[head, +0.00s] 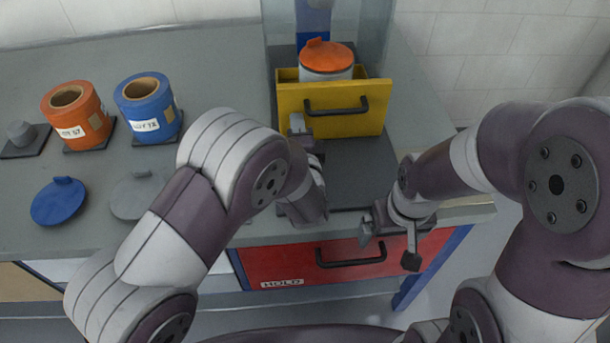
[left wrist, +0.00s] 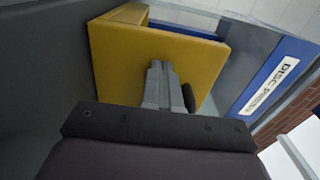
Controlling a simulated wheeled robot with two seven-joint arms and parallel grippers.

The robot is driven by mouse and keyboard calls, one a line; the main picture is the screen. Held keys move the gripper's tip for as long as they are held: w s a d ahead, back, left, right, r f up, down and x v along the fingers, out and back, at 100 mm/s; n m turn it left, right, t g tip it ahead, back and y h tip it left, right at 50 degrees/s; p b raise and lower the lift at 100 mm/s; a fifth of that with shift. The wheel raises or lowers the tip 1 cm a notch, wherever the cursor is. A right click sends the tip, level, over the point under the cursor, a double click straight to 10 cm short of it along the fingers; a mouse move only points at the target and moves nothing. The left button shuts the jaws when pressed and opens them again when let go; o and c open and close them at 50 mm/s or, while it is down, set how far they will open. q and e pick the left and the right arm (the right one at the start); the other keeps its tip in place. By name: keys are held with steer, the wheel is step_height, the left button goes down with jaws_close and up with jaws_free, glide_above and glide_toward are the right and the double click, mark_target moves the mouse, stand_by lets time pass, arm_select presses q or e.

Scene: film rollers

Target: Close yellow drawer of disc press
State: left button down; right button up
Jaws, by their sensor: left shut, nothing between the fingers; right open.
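The yellow drawer (head: 345,122) of the disc press (head: 367,35) stands pulled out toward me, with a dark handle (head: 336,107) on its front. A white container with an orange lid (head: 327,54) sits in it. My left gripper (head: 297,122) is shut and empty, its tips at the left part of the drawer front. In the left wrist view the shut fingers (left wrist: 158,85) point at the yellow front (left wrist: 120,70), beside the dark handle (left wrist: 189,97); I cannot tell whether they touch it. My right gripper (head: 388,232) is open and empty, low at the counter's front edge.
An orange roll (head: 77,122) and a blue roll (head: 147,112) stand on dark bases at the left. A blue lid (head: 60,202) and a grey lid (head: 137,197) lie on the counter. A red drawer (head: 300,270) is below the counter's front edge.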

arm_select(q)
steer(key=w, duration=1)
steer(key=shift+w+a, duration=0.2)
steer(key=shift+w, duration=0.3)
steer(key=shift+r, duration=0.25)
arm_select(e)
steer(key=shift+s+r, duration=0.25)
